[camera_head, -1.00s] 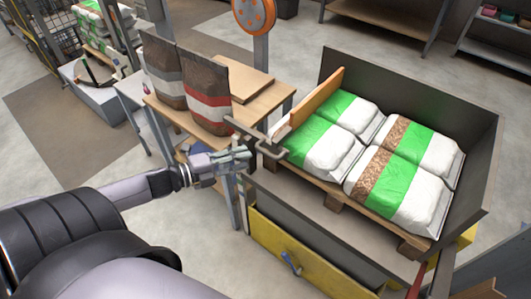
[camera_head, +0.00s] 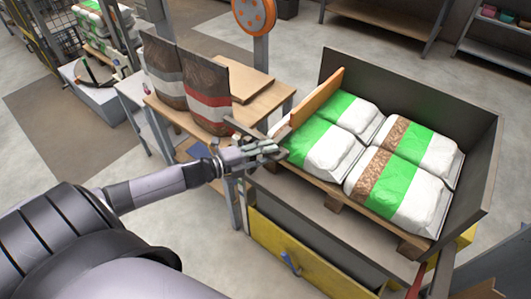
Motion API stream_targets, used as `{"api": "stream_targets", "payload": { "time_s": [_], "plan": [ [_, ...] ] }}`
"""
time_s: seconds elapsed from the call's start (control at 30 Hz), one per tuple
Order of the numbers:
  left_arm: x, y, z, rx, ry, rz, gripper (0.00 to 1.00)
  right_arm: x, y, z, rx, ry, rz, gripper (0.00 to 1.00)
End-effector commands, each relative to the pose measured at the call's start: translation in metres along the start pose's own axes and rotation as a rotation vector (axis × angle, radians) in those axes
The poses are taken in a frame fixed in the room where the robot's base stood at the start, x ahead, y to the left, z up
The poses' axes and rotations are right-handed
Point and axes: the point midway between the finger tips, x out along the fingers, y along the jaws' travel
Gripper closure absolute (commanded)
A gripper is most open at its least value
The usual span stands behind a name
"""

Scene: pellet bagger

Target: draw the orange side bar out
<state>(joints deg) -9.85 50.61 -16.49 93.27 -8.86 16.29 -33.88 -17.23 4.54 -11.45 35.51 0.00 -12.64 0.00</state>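The orange side bar (camera_head: 317,97) stands on edge along the left side of the dark bin (camera_head: 410,85), beside white and green bags (camera_head: 330,145). It is a long, flat orange board. My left gripper (camera_head: 280,150) is at the bin's near left corner, just below the bar's near end. Its fingers point right and overlap a grey metal piece (camera_head: 238,126) there. The fingers are small in view, so I cannot tell whether they touch or hold anything. My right gripper is not in view.
Several bags lie on a wooden pallet (camera_head: 335,200) inside the bin. A wooden table (camera_head: 270,100) with two brown bags (camera_head: 208,95) stands left of the bin. A yellow panel with a blue handle (camera_head: 290,262) is below the bin's front.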

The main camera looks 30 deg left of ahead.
Motion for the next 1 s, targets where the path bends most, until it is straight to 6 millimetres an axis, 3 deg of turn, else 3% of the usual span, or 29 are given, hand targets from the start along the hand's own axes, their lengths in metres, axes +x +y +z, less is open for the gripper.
{"api": "stream_targets", "payload": {
  "time_s": [0.5,1.0],
  "plan": [
    [-0.0003,0.0000,-0.0001,0.000,0.000,0.000,1.00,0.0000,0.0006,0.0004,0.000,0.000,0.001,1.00],
    [-0.0004,0.0003,-0.0001,0.001,0.000,0.000,1.00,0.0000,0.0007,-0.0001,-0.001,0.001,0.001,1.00]
  ]
}}
